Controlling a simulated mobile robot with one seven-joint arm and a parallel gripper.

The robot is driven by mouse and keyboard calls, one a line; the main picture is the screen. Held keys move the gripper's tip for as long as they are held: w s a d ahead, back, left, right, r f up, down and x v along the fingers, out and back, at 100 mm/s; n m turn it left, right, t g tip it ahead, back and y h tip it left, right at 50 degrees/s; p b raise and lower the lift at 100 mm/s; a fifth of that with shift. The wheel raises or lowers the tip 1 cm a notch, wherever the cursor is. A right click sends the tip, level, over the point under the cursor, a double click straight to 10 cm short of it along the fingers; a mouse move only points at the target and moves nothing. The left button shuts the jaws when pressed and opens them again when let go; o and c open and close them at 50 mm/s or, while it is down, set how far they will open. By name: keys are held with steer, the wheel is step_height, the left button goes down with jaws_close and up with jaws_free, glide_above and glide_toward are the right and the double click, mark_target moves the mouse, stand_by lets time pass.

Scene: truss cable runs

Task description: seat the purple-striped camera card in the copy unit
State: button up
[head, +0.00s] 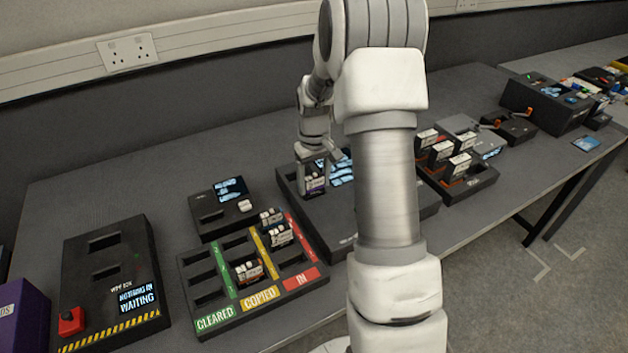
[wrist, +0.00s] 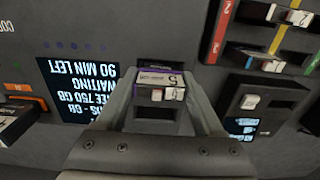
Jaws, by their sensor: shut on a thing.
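The card (wrist: 160,83), pale with a purple stripe along one edge, stands between the two fingers of my gripper (wrist: 163,92) in the wrist view. In the head view my gripper (head: 315,168) is shut on the card (head: 315,185) over the left part of the copy unit (head: 289,193), a wide dark box with a lit screen. The copy unit's face (wrist: 65,125) fills much of the wrist view, with dark slot openings close to the card. I cannot tell whether the card's lower end is inside a slot. My arm hides part of the unit in the head view.
A sorting tray (head: 203,321) with cleared, copied and in columns holds several cards in front of the unit. A small box with a screen (head: 230,188) is left of it. A wipe box (head: 88,262) with a red button stands further left. A card rack (head: 484,181) is right.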

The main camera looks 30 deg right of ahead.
steer(key=shift+f, duration=0.2)
steer(key=o, duration=1.4)
steer(key=shift+r+p, duration=2.65)
steer(key=shift+r, duration=1.15)
